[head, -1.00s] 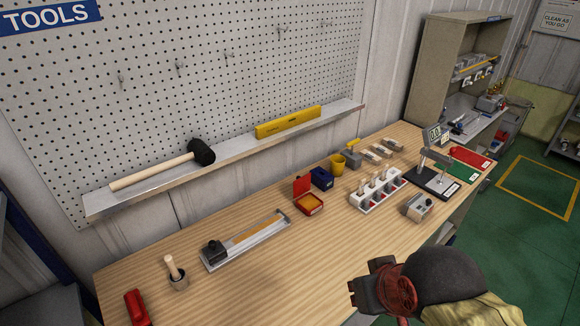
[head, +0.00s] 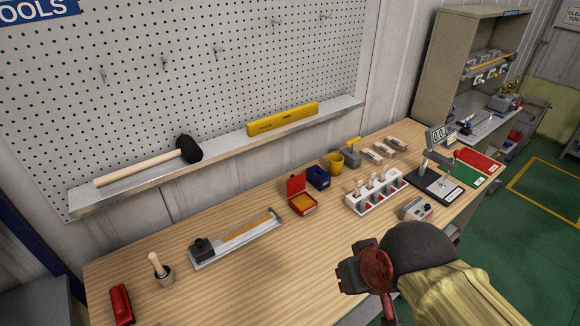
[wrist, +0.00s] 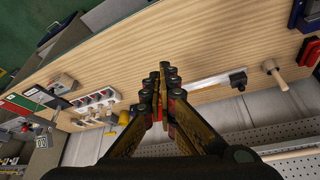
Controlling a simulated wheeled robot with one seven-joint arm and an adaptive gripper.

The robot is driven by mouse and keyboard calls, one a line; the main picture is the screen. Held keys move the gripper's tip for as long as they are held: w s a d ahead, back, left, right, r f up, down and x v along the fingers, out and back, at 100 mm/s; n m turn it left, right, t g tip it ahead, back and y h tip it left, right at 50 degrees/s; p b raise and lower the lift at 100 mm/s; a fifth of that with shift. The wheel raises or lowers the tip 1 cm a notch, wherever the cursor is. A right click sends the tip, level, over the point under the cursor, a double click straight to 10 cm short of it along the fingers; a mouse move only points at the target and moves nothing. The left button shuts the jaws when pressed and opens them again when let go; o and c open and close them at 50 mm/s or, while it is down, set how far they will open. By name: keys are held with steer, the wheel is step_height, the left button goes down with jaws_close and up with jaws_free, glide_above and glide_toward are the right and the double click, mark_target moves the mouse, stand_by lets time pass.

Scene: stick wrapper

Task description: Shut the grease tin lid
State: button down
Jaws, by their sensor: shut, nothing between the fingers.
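The grease tin (head: 303,207) is a small red box with orange contents, sitting on the wooden bench in the head view. Its red lid (head: 296,185) stands up, open, at the tin's back left side. My gripper (wrist: 164,70) is shut and empty in the wrist view, its dark fingers together over the bench. In the head view my arm's end is at the lower right, in front of the tin and apart from it.
A white rack (head: 363,205) is further right. A metal tray with a ruler (head: 235,240) lies to the left. The bench in front of the tin is clear.

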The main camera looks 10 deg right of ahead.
steer(key=f, duration=0.1)
steer(key=n+t+y+p, duration=0.2)
steer(key=n+y+p, duration=0.15)
steer(key=p, duration=0.35)
glide_above(294, 183)
steer(key=w, duration=0.3)
step_height(294, 183, down, 7)
step_height(294, 183, down, 8)
steer(key=w+n, duration=0.1)
steer(key=shift+w+f+h, duration=0.15)
steer(key=shift+w+h, duration=0.15)
steer(key=shift+h, duration=0.05)
